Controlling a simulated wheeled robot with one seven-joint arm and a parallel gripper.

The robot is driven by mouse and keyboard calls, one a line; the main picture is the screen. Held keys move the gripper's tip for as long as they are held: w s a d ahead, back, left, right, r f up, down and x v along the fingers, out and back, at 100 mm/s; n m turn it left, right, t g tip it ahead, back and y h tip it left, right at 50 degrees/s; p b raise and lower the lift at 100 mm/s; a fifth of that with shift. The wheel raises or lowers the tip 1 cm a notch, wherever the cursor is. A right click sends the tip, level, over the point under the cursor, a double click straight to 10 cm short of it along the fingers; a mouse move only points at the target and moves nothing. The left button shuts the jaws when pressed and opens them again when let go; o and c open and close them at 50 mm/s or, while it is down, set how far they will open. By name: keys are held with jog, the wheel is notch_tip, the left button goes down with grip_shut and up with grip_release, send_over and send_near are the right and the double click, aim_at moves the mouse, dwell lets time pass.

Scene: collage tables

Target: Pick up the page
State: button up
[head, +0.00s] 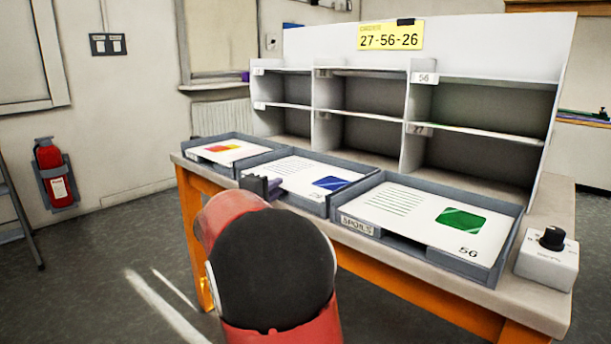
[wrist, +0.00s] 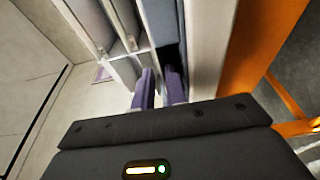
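Three pages lie flat in three grey trays: a left page with a red-orange-yellow patch (head: 222,149), a middle page with a blue patch (head: 300,172), and a right page with a green patch and the number 56 (head: 415,215). My gripper (head: 262,187) appears at the front left corner of the middle tray (head: 325,207), partly covering it. In the wrist view the two purple fingers of my gripper (wrist: 160,88) stand apart with a dark gap and no page between them. I cannot tell whether they touch the tray.
The table (head: 545,312) has orange legs. A grey-white pigeonhole shelf (head: 425,100) stands behind the trays, with number tags and a yellow sign reading 27-56-26 (head: 391,36). The right tray (head: 362,229) has a front label. A white box with a black knob (head: 547,263) sits at the right.

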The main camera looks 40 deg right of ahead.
aim_at(306, 175)
jog(key=p+x, duration=0.1)
jog(key=x, duration=0.3)
jog(key=shift+w+d+f, duration=0.15)
jog(key=shift+w+d, duration=0.05)
jog(key=shift+w, duration=0.05)
grip_shut()
